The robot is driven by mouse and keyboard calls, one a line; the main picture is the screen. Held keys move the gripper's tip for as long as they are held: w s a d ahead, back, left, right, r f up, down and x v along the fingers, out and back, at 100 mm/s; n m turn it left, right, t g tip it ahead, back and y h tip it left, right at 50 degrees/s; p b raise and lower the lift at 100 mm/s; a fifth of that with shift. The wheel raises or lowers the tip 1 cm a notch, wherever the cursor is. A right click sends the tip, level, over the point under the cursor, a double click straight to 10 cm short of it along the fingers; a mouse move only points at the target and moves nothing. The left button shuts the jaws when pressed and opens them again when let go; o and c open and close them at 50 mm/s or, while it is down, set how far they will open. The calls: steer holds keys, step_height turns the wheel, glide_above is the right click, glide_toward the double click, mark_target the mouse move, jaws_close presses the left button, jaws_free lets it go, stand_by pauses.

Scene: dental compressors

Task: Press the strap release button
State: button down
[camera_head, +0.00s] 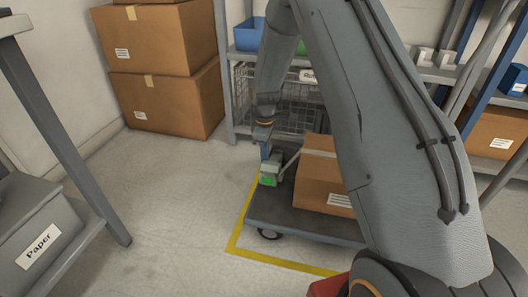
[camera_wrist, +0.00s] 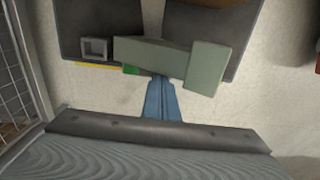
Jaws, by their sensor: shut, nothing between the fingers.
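The strap release button (camera_head: 267,181) is bright green, on a grey-green housing (camera_head: 271,169) at the left end of the dark cart (camera_head: 290,218). In the wrist view only a small green piece of the button (camera_wrist: 131,70) shows, below the grey-green housing (camera_wrist: 152,56). My gripper (camera_head: 265,156) is shut and empty, its blue fingers pointing down just above or behind the housing. In the wrist view its fingertips (camera_wrist: 161,80) lie at the housing's edge, right of the green piece. I cannot tell whether they touch it.
A cardboard box (camera_head: 320,180) with a pale strap (camera_head: 293,160) stands on the cart. A yellow floor line (camera_head: 237,230) borders the cart. A shelf (camera_head: 240,95) with a wire basket (camera_head: 290,105) stands behind. The floor left of the cart is clear.

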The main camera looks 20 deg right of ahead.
steer(key=shift+f, duration=0.45)
steer(key=shift+f, duration=0.1)
steer(key=shift+s+f+p, duration=0.2)
steer(key=shift+f+p, duration=0.2)
steer(key=shift+f, duration=0.65)
steer(key=shift+r, duration=0.1)
steer(key=shift+r+p, duration=0.6)
steer(key=shift+p, duration=0.1)
step_height(320, 180, up, 14)
steer(key=p, duration=0.6)
steer(key=shift+w, duration=0.4)
